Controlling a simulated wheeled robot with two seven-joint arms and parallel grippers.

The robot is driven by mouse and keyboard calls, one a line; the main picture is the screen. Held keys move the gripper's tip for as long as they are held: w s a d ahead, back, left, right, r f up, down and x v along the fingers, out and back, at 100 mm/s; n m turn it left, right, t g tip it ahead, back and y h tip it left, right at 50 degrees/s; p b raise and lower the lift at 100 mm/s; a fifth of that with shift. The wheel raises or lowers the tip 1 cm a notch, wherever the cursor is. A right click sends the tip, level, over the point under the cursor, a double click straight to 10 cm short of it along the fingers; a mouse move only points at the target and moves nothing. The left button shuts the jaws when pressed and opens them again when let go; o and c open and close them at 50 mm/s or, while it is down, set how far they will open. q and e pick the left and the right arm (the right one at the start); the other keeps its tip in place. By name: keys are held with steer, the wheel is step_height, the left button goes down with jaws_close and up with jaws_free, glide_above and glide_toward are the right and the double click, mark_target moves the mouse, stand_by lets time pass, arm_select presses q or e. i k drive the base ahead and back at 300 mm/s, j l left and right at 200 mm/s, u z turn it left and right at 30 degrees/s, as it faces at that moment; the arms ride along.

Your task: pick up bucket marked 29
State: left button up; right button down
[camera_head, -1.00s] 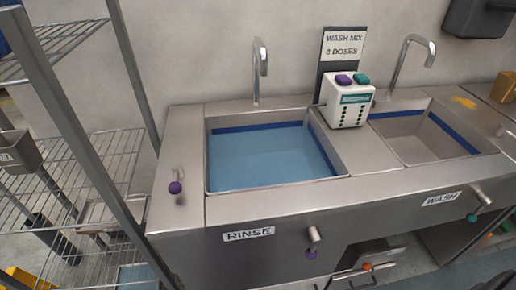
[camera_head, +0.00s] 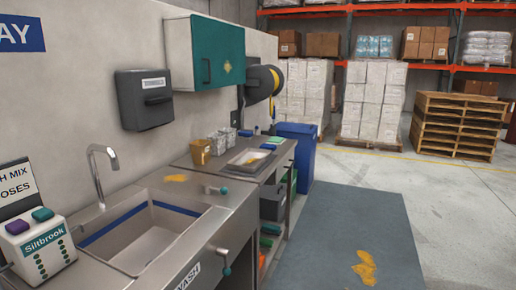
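No bucket with a readable 29 shows in the head view. A small mustard-coloured container (camera_head: 200,151) stands on the far counter beside several small grey containers (camera_head: 217,142); I can read no number on any of them. Neither of my grippers is in view.
The sink marked WASH (camera_head: 138,240) has a white Siltbrook dispenser (camera_head: 40,246) at its left. A metal counter (camera_head: 215,167) continues beyond it, with a blue bin (camera_head: 300,150) at its end. A grey mat (camera_head: 345,230) with an orange spill (camera_head: 365,267) covers open floor. Pallet stacks (camera_head: 460,125) stand behind.

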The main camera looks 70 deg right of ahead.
mark_target(218, 140)
steer(key=l+z, duration=0.4)
steer(key=l, duration=0.2)
steer(key=l+z, duration=0.4)
steer(key=l, duration=0.2)
steer(key=l+z, duration=0.4)
steer(key=l, duration=0.2)
steer(key=i+l+z, duration=0.25)
steer(key=l+z, duration=0.15)
steer(key=l, duration=0.1)
